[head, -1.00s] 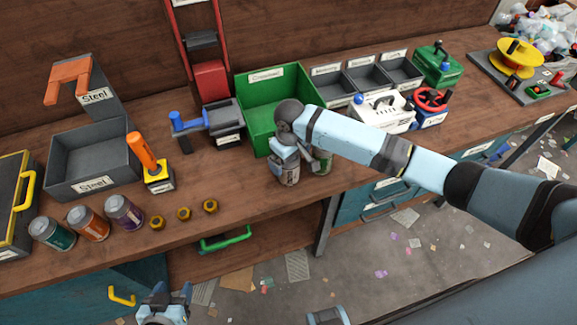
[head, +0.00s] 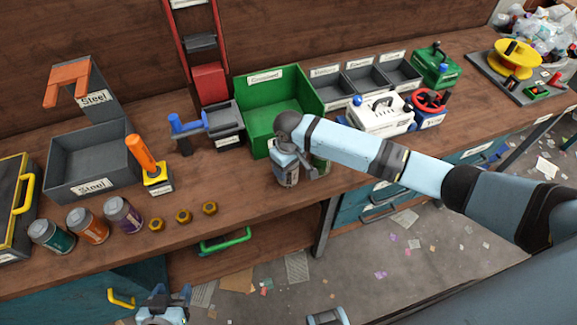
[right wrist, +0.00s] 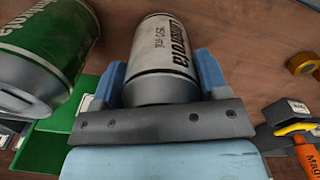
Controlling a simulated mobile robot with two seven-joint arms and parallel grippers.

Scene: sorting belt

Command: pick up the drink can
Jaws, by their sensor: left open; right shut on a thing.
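A silver-white drink can (head: 289,178) with dark lettering stands near the front edge of the workbench, in front of the green bin. My right gripper (head: 287,157) comes down over it from above and is shut on it. In the right wrist view the can (right wrist: 164,45) sits between the two blue fingers of the gripper (right wrist: 161,82). A green can (head: 321,165) stands close beside it, partly hidden by my arm; it also shows in the right wrist view (right wrist: 45,50). My left gripper (head: 164,304) is open and empty, low in front of the bench.
Teal (head: 50,236), orange (head: 87,226) and purple (head: 123,214) cans stand at the left front, with brass nuts (head: 183,216) beside them. The green bin (head: 262,115) is right behind the held can. Bare bench lies left of it.

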